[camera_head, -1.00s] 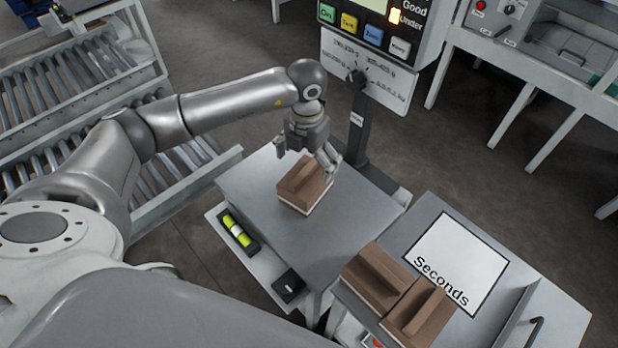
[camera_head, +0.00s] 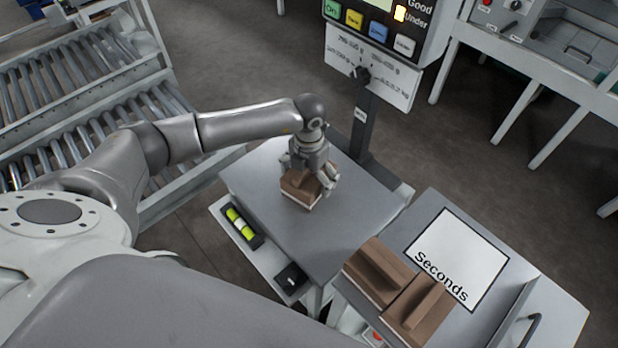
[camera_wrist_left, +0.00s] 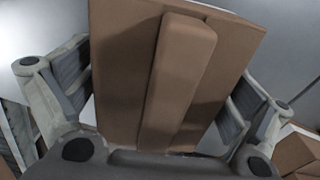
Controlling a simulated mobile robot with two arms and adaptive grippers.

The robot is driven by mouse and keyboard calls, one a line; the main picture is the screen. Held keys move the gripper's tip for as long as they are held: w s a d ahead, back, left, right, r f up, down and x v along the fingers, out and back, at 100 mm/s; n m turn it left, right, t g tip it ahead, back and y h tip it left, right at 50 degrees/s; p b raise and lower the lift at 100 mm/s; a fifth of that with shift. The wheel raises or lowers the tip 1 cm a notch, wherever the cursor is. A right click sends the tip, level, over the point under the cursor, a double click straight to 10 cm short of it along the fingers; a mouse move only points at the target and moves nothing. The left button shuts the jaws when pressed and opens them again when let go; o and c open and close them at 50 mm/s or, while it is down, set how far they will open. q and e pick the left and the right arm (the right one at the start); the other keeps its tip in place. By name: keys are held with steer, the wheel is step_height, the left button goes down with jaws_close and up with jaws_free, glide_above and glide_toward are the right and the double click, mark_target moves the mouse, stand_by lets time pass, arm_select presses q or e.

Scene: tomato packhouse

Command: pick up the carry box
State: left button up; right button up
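A brown carry box (camera_head: 302,188) with a raised handle ridge and a pale lower edge sits on the grey plate of the scale (camera_head: 335,235). My left gripper (camera_head: 315,180) is down at this box from above and partly hides it. In the left wrist view the box (camera_wrist_left: 122,85) fills the middle, with its ridge running between the fingers. The fingers of my left gripper (camera_wrist_left: 158,90) are spread wide, one on each side of the box. I cannot tell whether they touch it. My right gripper is not in view.
Two similar brown boxes (camera_head: 375,272) (camera_head: 416,310) stand side by side on a bench with a "Seconds" sheet (camera_head: 456,260). The scale's post and display (camera_head: 375,30) rise behind the plate. A roller conveyor (camera_head: 85,125) is at the left. The plate's front is clear.

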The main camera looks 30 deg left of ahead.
arm_select(q)
steer(key=c, duration=1)
steer(key=shift+o, duration=0.2)
steer(key=shift+r, duration=0.1)
